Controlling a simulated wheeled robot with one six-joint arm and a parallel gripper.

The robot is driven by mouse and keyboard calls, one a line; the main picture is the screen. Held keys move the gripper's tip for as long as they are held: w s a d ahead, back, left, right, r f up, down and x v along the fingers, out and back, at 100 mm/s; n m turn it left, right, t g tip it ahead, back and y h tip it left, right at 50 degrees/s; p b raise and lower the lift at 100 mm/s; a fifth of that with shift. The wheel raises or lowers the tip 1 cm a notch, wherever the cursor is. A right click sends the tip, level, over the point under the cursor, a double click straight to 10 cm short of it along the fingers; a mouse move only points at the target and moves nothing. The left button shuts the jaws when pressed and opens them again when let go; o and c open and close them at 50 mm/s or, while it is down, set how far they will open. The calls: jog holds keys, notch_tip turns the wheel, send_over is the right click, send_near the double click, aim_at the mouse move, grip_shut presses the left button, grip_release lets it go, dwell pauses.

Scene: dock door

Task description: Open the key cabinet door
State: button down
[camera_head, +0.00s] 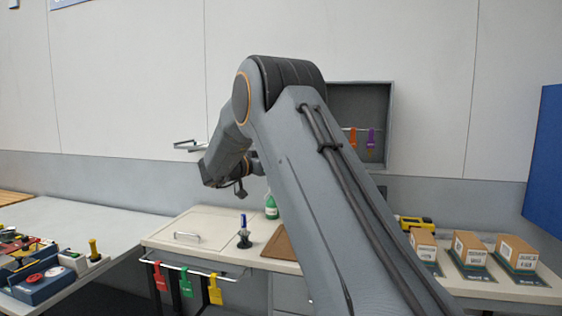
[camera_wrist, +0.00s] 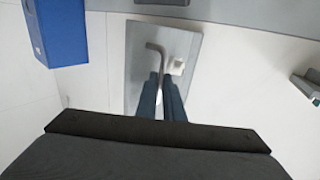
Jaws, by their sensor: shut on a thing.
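The key cabinet (camera_head: 391,105) is on the back wall, partly hidden behind my arm in the head view. Its dark inside shows, with an orange tag (camera_head: 351,139) and a purple tag (camera_head: 371,141) hanging in it, so this part is uncovered. My gripper (camera_wrist: 161,88) is shut on the handle in front of the panel. My arm hides the gripper and door in the head view; I cannot tell how far the door stands open.
A bench (camera_head: 190,222) below holds a green bottle (camera_head: 271,207) and several boxes (camera_head: 471,247). Colored tags (camera_head: 187,283) hang from its front rail. A wall bracket (camera_head: 188,146) juts out left of my wrist. A blue panel (camera_head: 545,165) stands at the right.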

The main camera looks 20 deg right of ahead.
jog(key=shift+d, duration=0.1)
jog(key=c, duration=1.9)
grip_release()
jog(key=shift+d, duration=0.1)
jog(key=shift+a, duration=0.2)
jog(key=b+v, duration=0.3)
jog(key=v, duration=0.4)
jog(key=shift+a, duration=0.35)
jog(key=shift+s, duration=0.15)
